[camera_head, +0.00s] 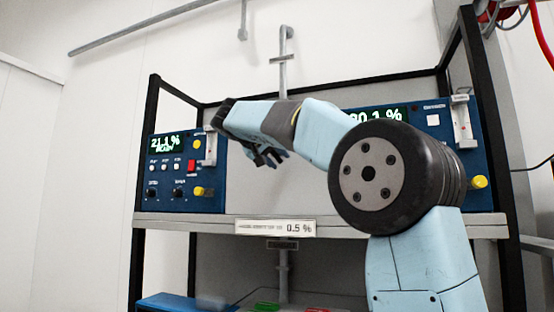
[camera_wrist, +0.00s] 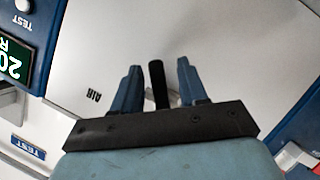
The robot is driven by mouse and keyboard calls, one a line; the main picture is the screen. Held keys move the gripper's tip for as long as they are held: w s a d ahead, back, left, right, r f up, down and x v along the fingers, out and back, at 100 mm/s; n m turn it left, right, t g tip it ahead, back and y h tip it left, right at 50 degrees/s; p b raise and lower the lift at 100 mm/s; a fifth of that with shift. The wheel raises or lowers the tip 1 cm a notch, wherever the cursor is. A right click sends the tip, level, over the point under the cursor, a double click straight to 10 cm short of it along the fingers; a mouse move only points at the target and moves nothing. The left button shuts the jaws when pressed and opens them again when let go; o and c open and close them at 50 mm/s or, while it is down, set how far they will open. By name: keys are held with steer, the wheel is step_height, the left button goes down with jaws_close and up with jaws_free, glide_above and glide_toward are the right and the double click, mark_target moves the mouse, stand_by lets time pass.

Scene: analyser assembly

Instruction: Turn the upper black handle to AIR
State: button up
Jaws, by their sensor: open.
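The black handle (camera_wrist: 157,86) shows in the wrist view as a dark bar standing between the two blue fingers of my gripper (camera_wrist: 158,65). A gap shows on each side of it, so the fingers are around it but apart from it. Its base is hidden behind my gripper's dark crossbar. The AIR label (camera_wrist: 93,96) is on the pale panel to the left of the handle and reads rotated. In the head view my gripper (camera_head: 268,157) is open in front of the back wall, between the two analysers. I cannot make out the handle clearly there.
A blue analyser (camera_head: 185,172) reading 21.1 % stands on the shelf at left. Another blue analyser (camera_head: 473,155) at right is partly hidden by my arm. A TEST label (camera_wrist: 28,146) shows low left in the wrist view. The shelf (camera_head: 180,222) has a 0.5 % sign (camera_head: 275,228).

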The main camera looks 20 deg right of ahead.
steer(key=shift+w+d, duration=0.1)
jaws_close()
stand_by(0.4)
steer(key=n+h, duration=0.1)
steer(key=r+n+h, duration=0.1)
steer(key=n, duration=0.1)
steer(key=d+n, duration=0.1)
steer(key=shift+s+r+n+h, duration=0.2)
steer(key=shift+s+n+h, duration=0.1)
steer(key=shift+s+h, duration=0.1)
steer(key=shift+d+r+n+h, duration=0.1)
steer(key=shift+r+n+h, duration=0.25)
steer(key=shift+n, duration=0.6)
steer(key=shift+r+n+h, duration=0.35)
steer(key=shift+n, duration=0.6)
